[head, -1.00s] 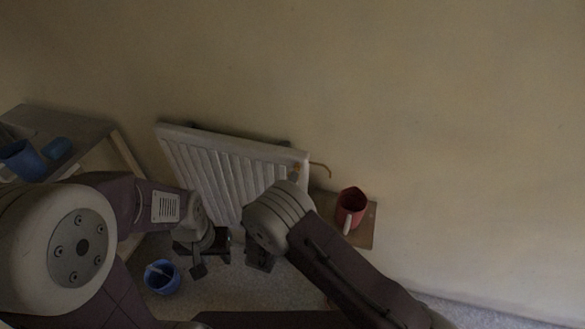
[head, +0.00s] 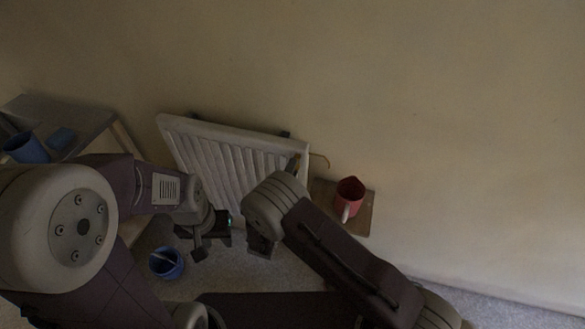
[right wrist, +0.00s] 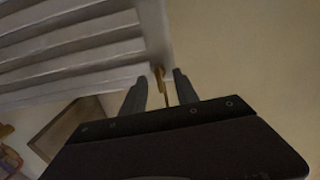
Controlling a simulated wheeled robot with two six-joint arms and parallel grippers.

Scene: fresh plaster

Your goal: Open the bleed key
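The white ribbed radiator (head: 205,150) is on the wall in the head view, and its slats fill the upper left of the right wrist view (right wrist: 75,42). A small brass bleed key (right wrist: 159,74) is at the radiator's end in the right wrist view. My right gripper (right wrist: 160,83) is open, its two dark fingertips apart on either side of the key in the picture; I see no contact.
A red jug (head: 349,199) stands on a small wooden shelf (head: 362,222) right of the radiator. A thin pipe (head: 322,158) bends out near the radiator's upper right corner. A blue bucket (head: 166,264) is on the floor. A grey bench (head: 85,119) holds blue items at left.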

